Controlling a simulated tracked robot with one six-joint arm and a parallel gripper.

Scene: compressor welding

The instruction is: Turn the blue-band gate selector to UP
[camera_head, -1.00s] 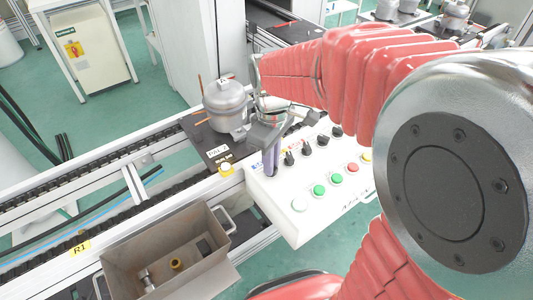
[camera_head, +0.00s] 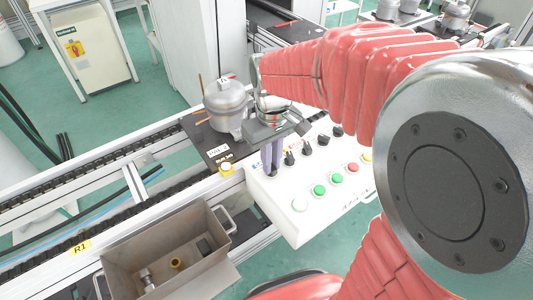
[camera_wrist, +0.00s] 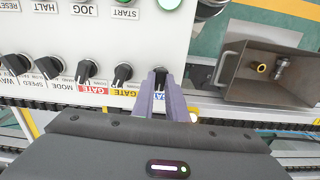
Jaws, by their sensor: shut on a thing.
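The blue-band gate selector is a black knob (camera_wrist: 160,74) at the end of a row on the white control panel (camera_head: 318,215). Its blue label (camera_wrist: 159,96) shows partly between my fingers in the wrist view. My gripper (camera_wrist: 159,78) has its two purple-grey fingers down on either side of the knob and is shut on it. In the head view my gripper (camera_head: 272,168) stands over the panel's left end, and its fingers hide most of the knob. I cannot read which position the selector points to.
The yellow-band selector (camera_wrist: 122,74) is close beside my fingers, with the red-band selector (camera_wrist: 87,70) beyond it. Push buttons (camera_head: 319,190) line the panel's front. A silver compressor (camera_head: 226,105) stands behind left. An open metal box (camera_head: 165,258) with fittings sits front left.

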